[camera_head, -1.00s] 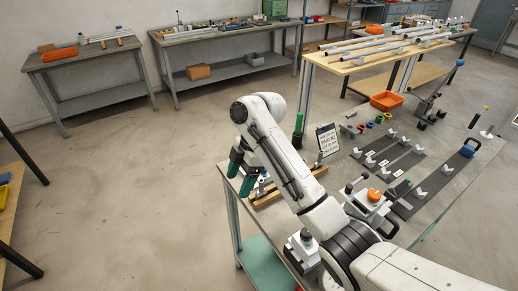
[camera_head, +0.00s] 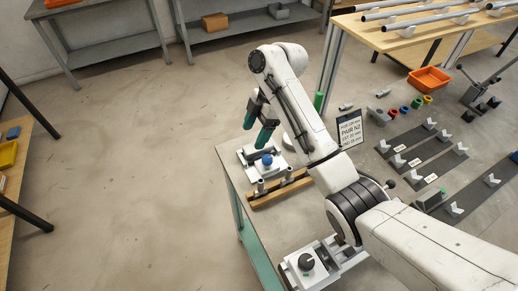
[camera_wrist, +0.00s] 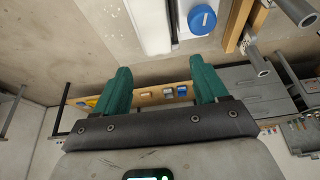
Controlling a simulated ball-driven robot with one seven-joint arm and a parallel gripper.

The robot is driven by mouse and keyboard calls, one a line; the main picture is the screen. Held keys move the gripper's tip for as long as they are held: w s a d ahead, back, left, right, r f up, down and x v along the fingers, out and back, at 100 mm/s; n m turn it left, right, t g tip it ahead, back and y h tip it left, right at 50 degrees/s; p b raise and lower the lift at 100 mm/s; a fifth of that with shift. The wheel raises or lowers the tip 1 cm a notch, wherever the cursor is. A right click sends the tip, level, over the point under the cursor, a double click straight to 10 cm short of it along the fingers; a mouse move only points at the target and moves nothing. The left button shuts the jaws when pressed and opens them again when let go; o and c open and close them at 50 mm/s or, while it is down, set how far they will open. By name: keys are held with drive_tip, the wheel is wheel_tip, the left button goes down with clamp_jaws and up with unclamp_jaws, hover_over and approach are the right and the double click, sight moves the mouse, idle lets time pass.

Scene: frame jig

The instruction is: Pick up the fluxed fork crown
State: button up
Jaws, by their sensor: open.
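I cannot tell for sure which part is the fork crown. Short grey metal tubular pieces (camera_head: 288,174) stand at a wooden holder (camera_head: 268,198) near the table's left corner; a crown may be among them. Grey tubular ends (camera_wrist: 258,62) also show at the right of the wrist view, beside a wooden strip (camera_wrist: 238,25). My gripper (camera_head: 257,125) hangs above and behind the holder, over the blue-knobbed white device. In the wrist view my gripper (camera_wrist: 162,84) has its two green fingers wide apart, with nothing between them.
The white device with a blue knob (camera_head: 267,160) stands just behind the holder. A clipboard sign (camera_head: 350,130) stands to the right. Dark strips with white V-blocks (camera_head: 430,125) and an orange bin (camera_head: 429,79) lie farther right. Left of the table is open floor.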

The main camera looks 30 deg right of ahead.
sight(246, 150)
drive_tip(key=shift+p+x, duration=0.8)
drive_tip(key=shift+x, duration=2.4)
drive_tip(key=shift+w+a, duration=0.1)
drive_tip(key=shift+c, duration=0.3)
drive_tip(key=shift+r, duration=0.1)
drive_tip(key=c, duration=1.2)
